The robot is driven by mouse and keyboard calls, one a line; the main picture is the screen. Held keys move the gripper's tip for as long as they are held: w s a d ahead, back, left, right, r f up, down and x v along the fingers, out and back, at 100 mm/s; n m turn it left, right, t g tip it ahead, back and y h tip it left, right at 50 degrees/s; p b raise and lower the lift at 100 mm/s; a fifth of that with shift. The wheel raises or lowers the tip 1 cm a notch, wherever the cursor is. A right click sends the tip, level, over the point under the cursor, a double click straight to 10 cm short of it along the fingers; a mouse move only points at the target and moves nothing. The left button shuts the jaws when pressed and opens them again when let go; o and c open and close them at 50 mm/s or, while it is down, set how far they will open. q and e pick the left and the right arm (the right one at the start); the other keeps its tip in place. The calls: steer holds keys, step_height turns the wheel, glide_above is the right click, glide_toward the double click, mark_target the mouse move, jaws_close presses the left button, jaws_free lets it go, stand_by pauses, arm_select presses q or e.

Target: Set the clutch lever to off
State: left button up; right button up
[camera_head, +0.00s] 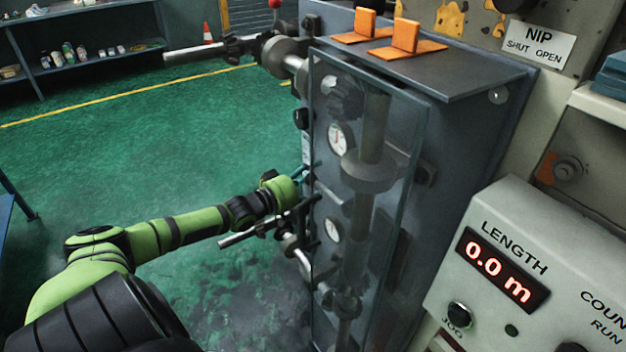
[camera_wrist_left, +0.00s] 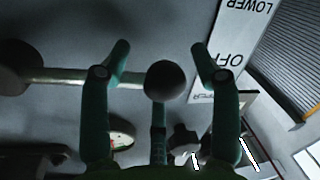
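The clutch lever shows in the left wrist view as a pale rod (camera_wrist_left: 75,77) with a dark ball knob (camera_wrist_left: 165,80), running from a dark hub (camera_wrist_left: 16,67) at the left. In the head view my left gripper (camera_head: 306,178) is at the left edge of the grey cabinet (camera_head: 465,120), and the lever is not clearly visible. My right gripper is not in view.
A glass-fronted column with gauges (camera_head: 340,138) is on the cabinet. Metal shafts (camera_head: 205,50) stick out to the left, above and below my gripper. A LENGTH display (camera_head: 500,270) is at the right. Green floor (camera_head: 130,150) lies open at the left.

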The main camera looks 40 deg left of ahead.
arm_select(q)
steer(key=shift+s+a+f, duration=0.1)
steer(key=shift+s+f, duration=0.05)
steer(key=shift+s, duration=0.75)
steer(key=s+a+r, duration=0.1)
steer(key=s, duration=0.9)
steer(key=shift+a, duration=0.2)
